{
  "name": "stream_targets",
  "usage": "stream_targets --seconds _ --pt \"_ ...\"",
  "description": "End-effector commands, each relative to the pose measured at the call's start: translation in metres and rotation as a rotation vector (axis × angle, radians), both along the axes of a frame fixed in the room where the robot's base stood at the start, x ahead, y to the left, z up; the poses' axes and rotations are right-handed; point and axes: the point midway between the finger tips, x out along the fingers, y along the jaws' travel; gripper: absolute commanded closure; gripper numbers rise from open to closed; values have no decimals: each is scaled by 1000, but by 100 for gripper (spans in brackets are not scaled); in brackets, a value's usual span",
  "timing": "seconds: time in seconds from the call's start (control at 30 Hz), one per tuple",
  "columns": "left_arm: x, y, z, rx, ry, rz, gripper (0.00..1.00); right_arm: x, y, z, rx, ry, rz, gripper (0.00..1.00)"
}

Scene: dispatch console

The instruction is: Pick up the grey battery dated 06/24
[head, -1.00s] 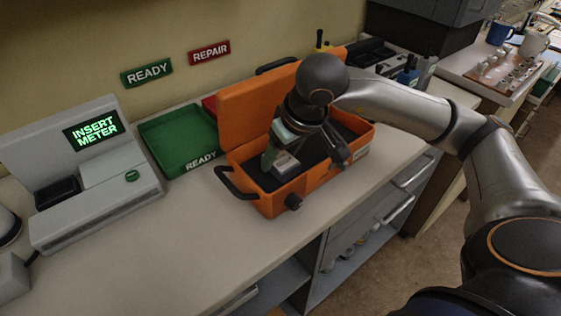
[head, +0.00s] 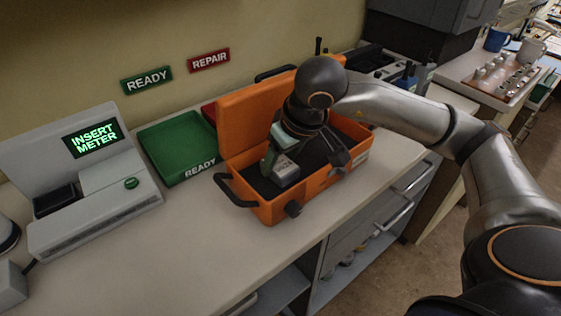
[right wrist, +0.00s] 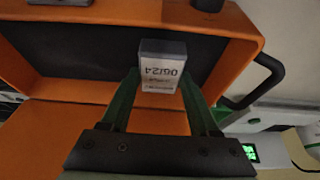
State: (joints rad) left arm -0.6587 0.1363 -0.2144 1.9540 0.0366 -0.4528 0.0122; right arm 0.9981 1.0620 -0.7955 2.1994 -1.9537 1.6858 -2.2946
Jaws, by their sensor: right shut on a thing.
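The grey battery (right wrist: 160,66) sits between the fingers of my right gripper (right wrist: 160,80) in the right wrist view. Its white label reads 06/24, upside down there. In the head view the battery (head: 287,172) is inside the open orange case (head: 290,206), near its left end, with the green finger of my right gripper (head: 277,163) against it. The gripper is shut on the battery. I cannot tell whether the battery touches the dark case floor. My left gripper is not in view.
The green READY tray (head: 172,150) lies left of the case, with a red tray (head: 208,112) partly hidden behind it. A grey tester (head: 95,195) showing INSERT METER stands at the left. The counter front (head: 215,235) is clear.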

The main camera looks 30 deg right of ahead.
Motion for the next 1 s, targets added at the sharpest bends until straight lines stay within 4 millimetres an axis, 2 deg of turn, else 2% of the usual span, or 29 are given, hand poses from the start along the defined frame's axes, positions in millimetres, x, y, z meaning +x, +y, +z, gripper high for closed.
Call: stream_targets --seconds 0.17,0.43,0.5,0.67,0.73,1.0 --pt "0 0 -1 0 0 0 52 1 1 27 2 -9 0 100" --pt "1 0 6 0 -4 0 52 -53 14 93 -1 -13 6 100" --pt "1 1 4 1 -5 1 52 -75 18 98 -5 -12 6 100" --pt "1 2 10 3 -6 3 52 -116 28 120 -5 -13 4 100" --pt "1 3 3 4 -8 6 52 -121 30 117 -1 -7 1 100" --pt "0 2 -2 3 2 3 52 -134 33 123 0 -3 1 100"
